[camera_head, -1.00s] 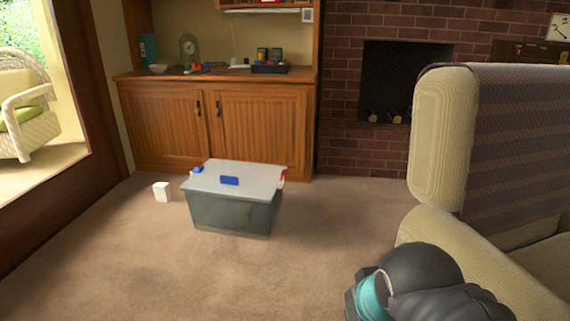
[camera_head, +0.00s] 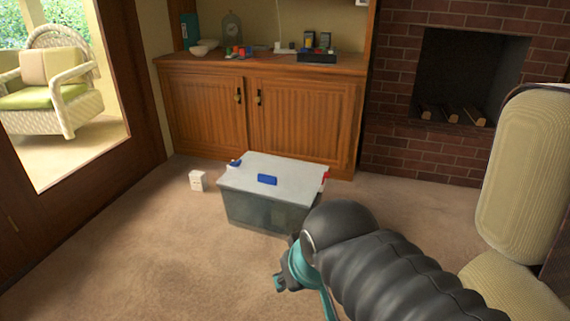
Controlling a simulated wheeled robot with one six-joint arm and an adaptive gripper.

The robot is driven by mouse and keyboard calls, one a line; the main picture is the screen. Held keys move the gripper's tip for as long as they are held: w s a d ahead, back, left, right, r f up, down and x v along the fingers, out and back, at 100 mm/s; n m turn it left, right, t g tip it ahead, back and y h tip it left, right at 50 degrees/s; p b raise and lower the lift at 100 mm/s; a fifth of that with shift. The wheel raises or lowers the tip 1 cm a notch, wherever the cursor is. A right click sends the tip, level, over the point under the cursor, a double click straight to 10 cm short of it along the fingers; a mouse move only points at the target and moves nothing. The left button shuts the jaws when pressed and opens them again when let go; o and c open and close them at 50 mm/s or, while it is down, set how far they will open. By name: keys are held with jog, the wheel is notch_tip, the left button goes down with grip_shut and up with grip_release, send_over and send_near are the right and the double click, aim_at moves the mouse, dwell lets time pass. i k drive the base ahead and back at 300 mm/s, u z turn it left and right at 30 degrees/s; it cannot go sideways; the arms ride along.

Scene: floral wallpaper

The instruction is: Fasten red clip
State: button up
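The red clip (camera_head: 326,175) is at the right end of the lid of a storage box (camera_head: 255,210). The box stands on the carpet with a pale grey lid (camera_head: 283,168) on it. I cannot tell whether the red clip is latched. My gripper (camera_head: 281,283) is at the lower middle, in front of the box in the picture and apart from the red clip. Its fingers are mostly hidden behind my dark arm, so its opening is unclear.
A small white block (camera_head: 198,181) lies left of the box. A wooden cabinet (camera_head: 255,110) stands behind, with a brick fireplace (camera_head: 450,100) to its right. An armchair (camera_head: 520,190) is at the right edge. Carpet is clear at lower left.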

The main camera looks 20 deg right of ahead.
aim_at(327, 175)
jog(key=u, duration=0.1)
jog(key=i, duration=0.9)
jog(key=z, duration=0.9)
jog(key=i, duration=0.9)
jog(key=z, duration=1)
